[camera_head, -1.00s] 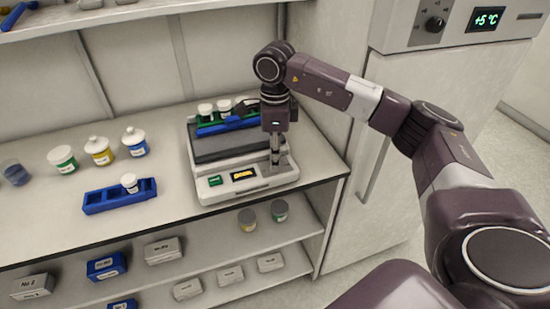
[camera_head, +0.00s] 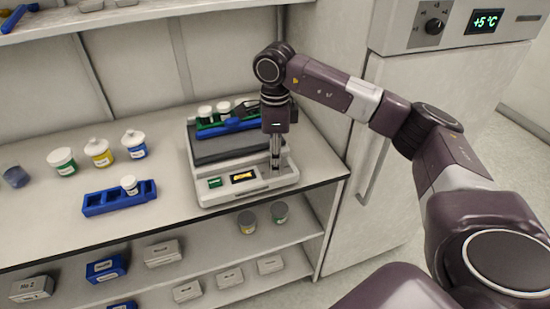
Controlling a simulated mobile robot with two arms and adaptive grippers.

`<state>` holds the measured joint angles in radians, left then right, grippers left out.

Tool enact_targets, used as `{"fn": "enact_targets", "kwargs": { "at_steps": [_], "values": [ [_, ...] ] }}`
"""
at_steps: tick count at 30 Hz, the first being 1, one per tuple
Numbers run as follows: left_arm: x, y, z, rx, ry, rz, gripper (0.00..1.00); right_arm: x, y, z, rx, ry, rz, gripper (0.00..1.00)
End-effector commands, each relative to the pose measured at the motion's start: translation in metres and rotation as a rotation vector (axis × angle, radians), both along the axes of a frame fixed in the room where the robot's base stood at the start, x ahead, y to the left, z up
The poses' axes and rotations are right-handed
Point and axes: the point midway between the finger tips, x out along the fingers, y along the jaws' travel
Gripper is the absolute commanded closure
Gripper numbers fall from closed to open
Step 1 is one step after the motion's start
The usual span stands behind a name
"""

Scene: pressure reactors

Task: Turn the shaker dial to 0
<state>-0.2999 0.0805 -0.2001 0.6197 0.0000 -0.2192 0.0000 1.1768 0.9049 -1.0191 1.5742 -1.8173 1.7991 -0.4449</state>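The shaker (camera_head: 207,167) is a light grey machine with a dark platform, on the bench near the fridge. Its front panel has a green button (camera_head: 215,182) and a small display with yellow marks (camera_head: 243,177). My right gripper (camera_head: 276,168) points straight down at the right end of that panel, where the dial would be. The fingers look close together, and they hide the dial, so I cannot tell its setting or whether they grip it. My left gripper is out of view.
Green and blue racks with white-capped jars (camera_head: 206,111) stand on the shaker platform. A blue rack (camera_head: 101,203) with one jar and several lidded jars (camera_head: 98,152) are to the left. The fridge (camera_head: 400,95) stands close on the right. Boxes lie on the shelf below.

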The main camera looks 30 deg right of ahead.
Motion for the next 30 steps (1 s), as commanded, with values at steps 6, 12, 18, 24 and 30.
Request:
{"fn": "enact_targets", "kwargs": {
  "at_steps": [6, 12, 18, 24, 30],
  "values": [
    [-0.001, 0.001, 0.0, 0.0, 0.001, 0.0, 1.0, 0.001, 0.001, 0.017, 0.001, -0.004, 0.0, 0.61],
    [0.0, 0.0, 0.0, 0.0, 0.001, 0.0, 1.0, 0.001, 0.001, 0.049, 0.001, -0.004, 0.0, 0.61],
    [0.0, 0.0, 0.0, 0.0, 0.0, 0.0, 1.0, 0.0, 0.0, 0.072, 0.001, -0.003, 0.0, 0.61],
    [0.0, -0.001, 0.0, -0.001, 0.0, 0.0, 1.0, -0.001, 0.0, 0.08, 0.0, 0.0, 0.0, 0.61],
    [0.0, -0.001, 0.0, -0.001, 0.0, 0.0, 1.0, -0.001, 0.0, 0.08, 0.0, 0.0, 0.0, 0.61]
  ]
}}
